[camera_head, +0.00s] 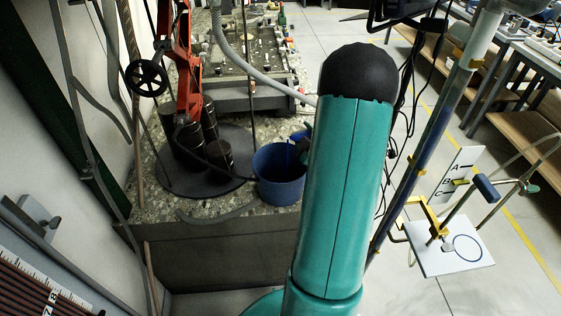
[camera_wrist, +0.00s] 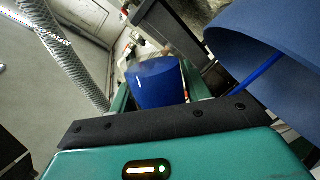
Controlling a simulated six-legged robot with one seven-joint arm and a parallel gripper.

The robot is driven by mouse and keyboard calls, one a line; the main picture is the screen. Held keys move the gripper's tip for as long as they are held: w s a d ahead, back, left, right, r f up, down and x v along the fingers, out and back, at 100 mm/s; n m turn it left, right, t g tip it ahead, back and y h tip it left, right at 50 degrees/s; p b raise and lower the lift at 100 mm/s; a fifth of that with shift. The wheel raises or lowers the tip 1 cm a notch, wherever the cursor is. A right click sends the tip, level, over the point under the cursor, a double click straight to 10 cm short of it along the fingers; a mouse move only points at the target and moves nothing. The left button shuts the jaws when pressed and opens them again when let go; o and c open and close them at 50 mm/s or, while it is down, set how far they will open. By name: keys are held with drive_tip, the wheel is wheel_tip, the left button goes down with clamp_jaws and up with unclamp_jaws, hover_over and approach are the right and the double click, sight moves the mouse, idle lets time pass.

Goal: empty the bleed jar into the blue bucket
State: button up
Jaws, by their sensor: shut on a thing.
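The blue bucket (camera_head: 279,176) stands on the speckled stone ledge, beside a round dark plate. Its blue wall also fills the upper right of the wrist view (camera_wrist: 265,35). My gripper (camera_wrist: 157,88) is shut on a blue, rounded thing, apparently the bleed jar (camera_wrist: 156,80), with a pale part at its far left end. In the head view a bit of blue and a dark part of the gripper show at the bucket's right rim, and my arm hides the rest. I cannot see the jar's contents or clearly tell its tilt.
The dark round plate (camera_head: 205,165) carries several dark cylinders, with an orange-red frame (camera_head: 184,65) above. A grey hose (camera_head: 235,55) hangs behind. The ledge's front edge is close to the bucket.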

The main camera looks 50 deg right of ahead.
drive_tip(key=shift+f+n+h, duration=0.2)
drive_tip(key=shift+n+h, duration=0.1)
drive_tip(key=shift+n, duration=0.5)
idle(0.8)
drive_tip(key=shift+r+n, duration=0.45)
drive_tip(key=shift+n, duration=0.35)
idle(0.6)
drive_tip(key=shift+w+a+f+n+h, duration=0.15)
drive_tip(key=shift+a+n+h, duration=0.05)
drive_tip(key=shift+a+n, duration=0.15)
drive_tip(key=shift+w+a+f+n+h, duration=0.15)
drive_tip(key=shift+a+n+h, duration=0.05)
drive_tip(key=shift+a+n, duration=0.15)
idle(0.7)
drive_tip(key=shift+a+r+n, duration=0.15)
drive_tip(key=shift+r+n, duration=0.3)
drive_tip(key=shift+n, duration=0.35)
idle(0.6)
drive_tip(key=shift+w+a+f+n, duration=0.1)
drive_tip(key=shift+f+n, duration=0.15)
drive_tip(key=shift+n, duration=0.15)
idle(0.4)
drive_tip(key=shift+r, duration=0.1)
